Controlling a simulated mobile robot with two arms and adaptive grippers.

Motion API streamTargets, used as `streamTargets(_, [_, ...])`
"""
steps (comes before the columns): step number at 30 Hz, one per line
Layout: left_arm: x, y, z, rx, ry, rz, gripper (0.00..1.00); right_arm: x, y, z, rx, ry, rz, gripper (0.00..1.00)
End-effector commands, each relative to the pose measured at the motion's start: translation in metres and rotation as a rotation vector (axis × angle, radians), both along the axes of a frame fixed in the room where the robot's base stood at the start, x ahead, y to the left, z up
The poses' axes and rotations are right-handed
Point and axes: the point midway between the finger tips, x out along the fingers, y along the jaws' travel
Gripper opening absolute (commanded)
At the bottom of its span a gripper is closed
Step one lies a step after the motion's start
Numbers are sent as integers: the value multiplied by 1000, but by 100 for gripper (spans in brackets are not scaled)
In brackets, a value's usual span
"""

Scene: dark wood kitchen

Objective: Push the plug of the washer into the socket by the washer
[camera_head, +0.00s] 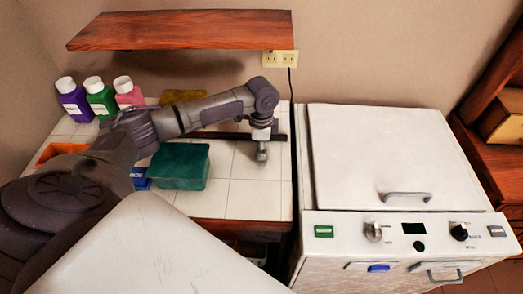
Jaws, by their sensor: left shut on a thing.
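The white washer (384,150) stands at the right, its lid shut and its knob panel facing front. A pale double socket (281,60) is on the back wall, below the right end of the wooden shelf. A thin dark cord (290,88) runs down from the socket's lower right toward the gap beside the washer. The plug itself is too small to make out. My left gripper (261,155) points down over the tiled counter, in front of and below the socket. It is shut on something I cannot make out. My right gripper is not in view.
A wooden shelf (180,30) juts out above the counter (255,198). Several bottles (101,100) stand at the back left. A green box (180,166) sits left of the gripper, and a dark bar (225,136) lies behind it. The counter's front right is clear.

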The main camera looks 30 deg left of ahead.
Motion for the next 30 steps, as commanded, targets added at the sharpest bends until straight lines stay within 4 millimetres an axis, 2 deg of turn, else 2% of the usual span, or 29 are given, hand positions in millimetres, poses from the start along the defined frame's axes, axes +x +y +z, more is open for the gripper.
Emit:
streamTargets(5, [1, 0, 13, -1, -4, 1, 2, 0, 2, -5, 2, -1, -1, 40])
streamTargets(10, [3, -2, 42, -3, -7, -1, 2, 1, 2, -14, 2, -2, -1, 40])
streamTargets(15, [20, -41, 63, -5, -7, -4, 2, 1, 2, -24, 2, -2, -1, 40])
streamTargets(21, [37, -79, 89, -4, -5, -3, 2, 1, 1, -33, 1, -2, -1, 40])
streamTargets(25, [43, -95, 100, -2, -2, -1, 2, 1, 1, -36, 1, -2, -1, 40])
streamTargets(30, [48, -106, 108, -2, -1, 0, 2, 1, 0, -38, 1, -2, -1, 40])
